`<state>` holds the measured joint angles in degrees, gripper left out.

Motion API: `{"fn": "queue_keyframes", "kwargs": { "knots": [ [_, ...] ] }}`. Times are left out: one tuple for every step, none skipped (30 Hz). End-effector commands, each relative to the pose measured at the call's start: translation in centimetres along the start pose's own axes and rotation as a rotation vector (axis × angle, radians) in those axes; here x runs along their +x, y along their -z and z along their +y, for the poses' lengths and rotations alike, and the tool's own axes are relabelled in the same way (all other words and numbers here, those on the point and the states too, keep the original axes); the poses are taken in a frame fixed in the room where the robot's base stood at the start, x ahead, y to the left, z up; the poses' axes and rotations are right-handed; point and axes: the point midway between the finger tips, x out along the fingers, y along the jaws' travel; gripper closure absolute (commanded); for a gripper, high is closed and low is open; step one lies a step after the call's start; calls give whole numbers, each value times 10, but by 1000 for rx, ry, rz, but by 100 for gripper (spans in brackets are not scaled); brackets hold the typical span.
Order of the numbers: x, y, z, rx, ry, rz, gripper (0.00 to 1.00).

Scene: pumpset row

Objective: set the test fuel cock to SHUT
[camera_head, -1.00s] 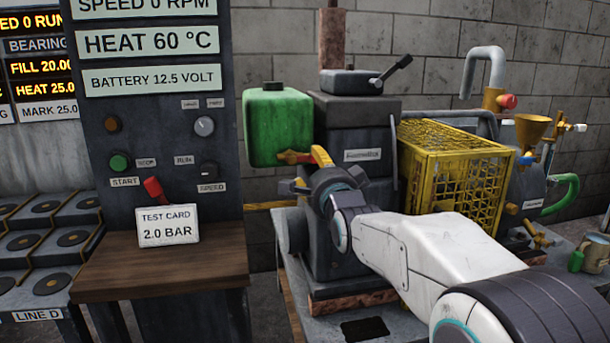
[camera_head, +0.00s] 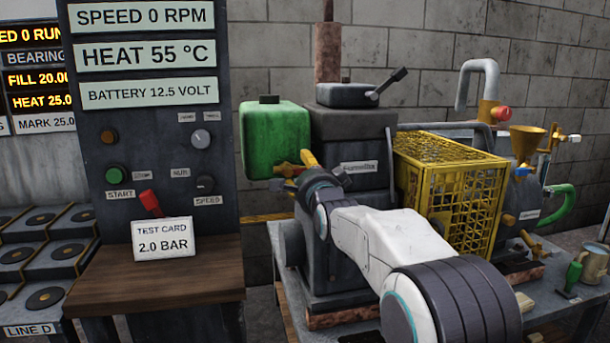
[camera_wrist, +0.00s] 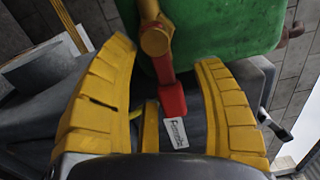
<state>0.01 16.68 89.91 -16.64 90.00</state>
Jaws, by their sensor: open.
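The fuel cock (camera_head: 287,170) sits under the green tank (camera_head: 274,136). In the wrist view its brass body (camera_wrist: 156,40) and red lever (camera_wrist: 172,98) lie between the two yellow fingers. My gripper (camera_wrist: 165,58) is open around the lever, with visible gaps on both sides. The lever runs from the brass body toward the palm. In the head view my gripper (camera_head: 304,171) is at the cock, and partly hides it. I cannot read a SHUT or open mark on the cock.
The dark engine block (camera_head: 352,160) stands just behind my gripper. A yellow mesh cage (camera_head: 450,190) is to the right. A control panel (camera_head: 150,150) and a test card (camera_head: 162,239) reading 2.0 BAR are to the left.

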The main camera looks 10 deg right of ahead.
Motion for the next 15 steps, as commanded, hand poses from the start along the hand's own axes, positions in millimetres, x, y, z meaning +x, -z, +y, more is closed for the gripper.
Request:
{"fn": "queue_keyframes", "kwargs": {
  "knots": [
    [0, 0, 0, 0, 0, 0, 39],
    [0, 0, 0, 0, 0, 0, 39],
    [0, 0, 0, 0, 0, 0, 39],
    [0, 0, 0, 0, -1, 0, 39],
    [0, 0, 0, 0, -1, 0, 37],
    [0, 0, 0, 0, -1, 0, 40],
    [0, 0, 0, 0, -1, 0, 43],
    [0, 0, 0, 0, -1, 0, 46],
    [0, 0, 0, 0, -1, 0, 49],
    [0, 0, 0, 0, -1, 0, 52],
    [0, 0, 0, 0, -1, 0, 55],
    [0, 0, 0, 0, -1, 0, 58],
    [0, 0, 0, 0, -1, 0, 61],
    [0, 0, 0, 0, -1, 0, 64],
    [0, 0, 0, 0, -1, 0, 67]
  ]
}}
